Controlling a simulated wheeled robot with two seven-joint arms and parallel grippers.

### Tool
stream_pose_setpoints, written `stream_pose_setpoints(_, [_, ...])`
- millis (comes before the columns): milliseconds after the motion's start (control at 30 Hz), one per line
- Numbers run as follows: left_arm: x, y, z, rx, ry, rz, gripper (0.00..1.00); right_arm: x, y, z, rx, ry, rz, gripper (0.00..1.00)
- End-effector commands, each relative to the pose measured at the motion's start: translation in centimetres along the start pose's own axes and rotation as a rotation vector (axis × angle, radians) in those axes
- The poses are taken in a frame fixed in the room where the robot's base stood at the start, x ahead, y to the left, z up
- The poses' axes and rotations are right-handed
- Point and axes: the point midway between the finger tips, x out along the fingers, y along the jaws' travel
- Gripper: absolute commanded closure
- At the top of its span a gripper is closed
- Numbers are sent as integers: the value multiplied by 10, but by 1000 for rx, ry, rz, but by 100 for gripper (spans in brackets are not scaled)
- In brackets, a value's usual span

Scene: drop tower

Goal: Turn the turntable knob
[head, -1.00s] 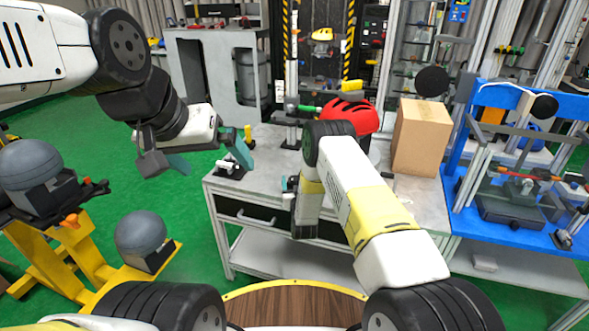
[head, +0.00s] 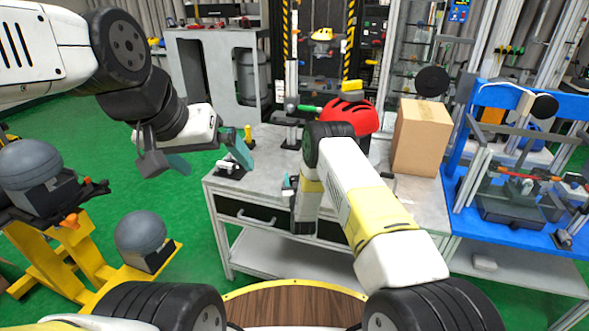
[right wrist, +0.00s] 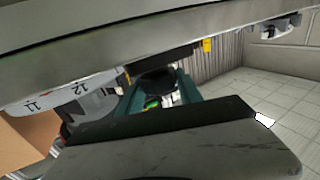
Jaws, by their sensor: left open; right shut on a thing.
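In the right wrist view, a pale grey dial disc (right wrist: 88,102) shows the numbers 11 and 12. A dark rounded knob (right wrist: 157,80) sits between the teal fingers of my right gripper (right wrist: 158,98), which is shut on it. The lower part of the knob is partly hidden by the gripper. In the head view my right forearm covers most of the right gripper and the knob. My left gripper (head: 210,160) is open and empty, in front of the left end of the grey workbench (head: 415,200).
A cardboard box (head: 421,140) and a red helmet (head: 350,118) stand on the workbench. A blue bench (head: 520,233) with a fixture is at the right. Yellow stands with grey domes (head: 140,232) are at the left. Green floor is open between them.

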Motion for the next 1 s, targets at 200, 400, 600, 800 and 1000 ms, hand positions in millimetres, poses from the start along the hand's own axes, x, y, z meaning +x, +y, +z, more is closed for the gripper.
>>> stream_pose_setpoints(200, [0,0,0,0,0,0,0,0,0,0,0,0,-2,99])
stream_pose_setpoints(400, [0,0,0,0,0,0,0,0,0,0,0,0,-8,99])
stream_pose_setpoints(600, [0,0,0,0,0,0,0,0,0,0,0,0,-16,99])
stream_pose_setpoints(800, [0,0,0,0,0,0,0,0,1,0,-1,0,-43,99])
stream_pose_setpoints(1000, [0,0,0,0,0,0,0,0,2,0,-2,0,-117,98])
